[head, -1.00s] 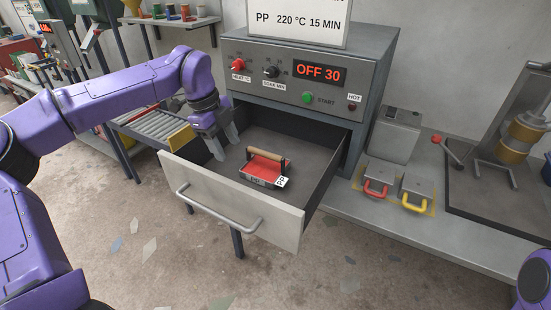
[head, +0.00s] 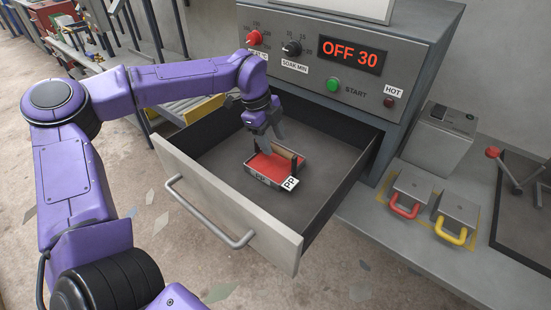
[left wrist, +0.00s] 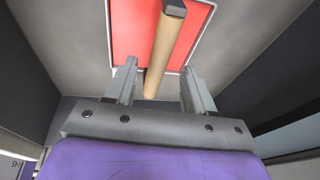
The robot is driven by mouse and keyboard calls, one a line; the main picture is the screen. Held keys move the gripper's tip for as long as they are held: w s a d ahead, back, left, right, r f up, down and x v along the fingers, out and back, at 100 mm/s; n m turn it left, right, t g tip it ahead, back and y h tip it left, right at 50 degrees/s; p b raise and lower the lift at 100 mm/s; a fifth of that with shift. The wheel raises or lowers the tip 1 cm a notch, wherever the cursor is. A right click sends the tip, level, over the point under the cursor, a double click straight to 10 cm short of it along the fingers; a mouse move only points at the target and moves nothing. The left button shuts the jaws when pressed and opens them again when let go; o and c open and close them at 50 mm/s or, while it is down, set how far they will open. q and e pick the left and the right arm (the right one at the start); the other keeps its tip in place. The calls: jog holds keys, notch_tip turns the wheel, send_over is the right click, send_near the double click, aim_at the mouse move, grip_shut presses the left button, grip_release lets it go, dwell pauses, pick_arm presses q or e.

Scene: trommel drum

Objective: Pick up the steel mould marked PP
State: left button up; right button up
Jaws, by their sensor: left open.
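The steel mould marked PP (head: 262,168) lies in the open drawer. It is a shallow steel tray with a red inside, a wooden bar handle across the top and a white PP tag (head: 290,183). My left gripper (head: 270,148) is open just above the mould at its handle, partly covering the handle. In the left wrist view the open fingers (left wrist: 158,90) stand on either side of the wooden handle's near end (left wrist: 163,50), with gaps on both sides. The red inside of the mould (left wrist: 135,30) shows beyond them. My right gripper is out of view.
The drawer (head: 219,211) is pulled out, with a bar handle in front and dark side walls around the mould. The oven panel (head: 330,75) reads OFF 30. Red-handled (head: 410,193) and yellow-handled (head: 458,215) steel blocks stand on the bench to the right.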

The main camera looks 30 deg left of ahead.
aim_at(274, 145)
pick_arm(q)
jog(key=x, duration=0.3)
jog(key=shift+s+f, duration=0.15)
jog(key=shift+f, duration=0.15)
grip_shut()
jog(key=shift+r, duration=0.1)
